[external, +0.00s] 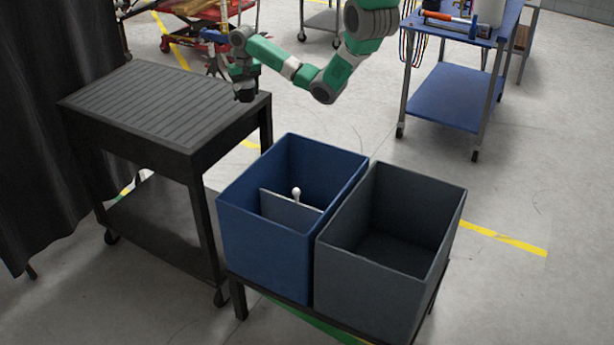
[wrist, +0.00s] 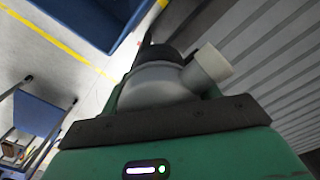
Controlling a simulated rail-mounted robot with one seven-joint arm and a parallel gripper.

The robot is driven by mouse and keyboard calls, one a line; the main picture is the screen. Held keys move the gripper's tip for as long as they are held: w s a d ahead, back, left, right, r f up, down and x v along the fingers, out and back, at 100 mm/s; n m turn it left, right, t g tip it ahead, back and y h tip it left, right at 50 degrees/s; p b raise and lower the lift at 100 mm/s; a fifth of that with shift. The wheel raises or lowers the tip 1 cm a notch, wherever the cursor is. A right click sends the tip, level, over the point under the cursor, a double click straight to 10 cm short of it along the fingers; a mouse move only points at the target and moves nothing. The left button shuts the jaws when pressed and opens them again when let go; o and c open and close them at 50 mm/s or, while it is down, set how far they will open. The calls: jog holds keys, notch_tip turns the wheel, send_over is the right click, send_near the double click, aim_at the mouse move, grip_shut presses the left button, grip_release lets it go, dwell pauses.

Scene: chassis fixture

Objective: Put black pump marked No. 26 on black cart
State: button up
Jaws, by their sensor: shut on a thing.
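The black cart (external: 150,95) with a ribbed top stands at the left in the external view. Its ribbed top also shows at the right of the wrist view (wrist: 275,75). My gripper (external: 244,82) points down at the cart's back right corner and is shut on the pump. The pump shows in the wrist view as a grey rounded body (wrist: 155,85) with a pale spout to the right and a dark part behind. In the external view it is a small dark shape below my gripper. I cannot tell whether it touches the top. No number is readable.
A blue bin (external: 265,235) with a divider and a white knobbed piece stands right of the cart, beside an empty-looking grey bin (external: 375,280). A blue cart (external: 455,100) and a red cart (external: 205,35) stand farther back. Most of the cart top is bare.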

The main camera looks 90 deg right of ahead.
jog(key=shift+w+f+b, duration=0.15)
jog(key=shift+w+b, duration=0.25)
jog(key=w+b, duration=0.1)
jog(key=w, duration=0.4)
jog(key=w+b, duration=0.2)
jog(key=w, duration=0.3)
jog(key=w+f+b, duration=0.1)
jog(key=w, duration=0.4)
jog(key=shift+d+b, duration=0.25)
jog(key=shift+b, duration=0.15)
notch_tip(320, 180, down, 4)
jog(key=shift+w+r+b, duration=0.15)
jog(key=shift+b, duration=0.65)
jog(key=o, duration=1.4)
jog(key=shift+c, duration=0.2)
notch_tip(320, 180, up, 12)
jog(key=p, duration=0.3)
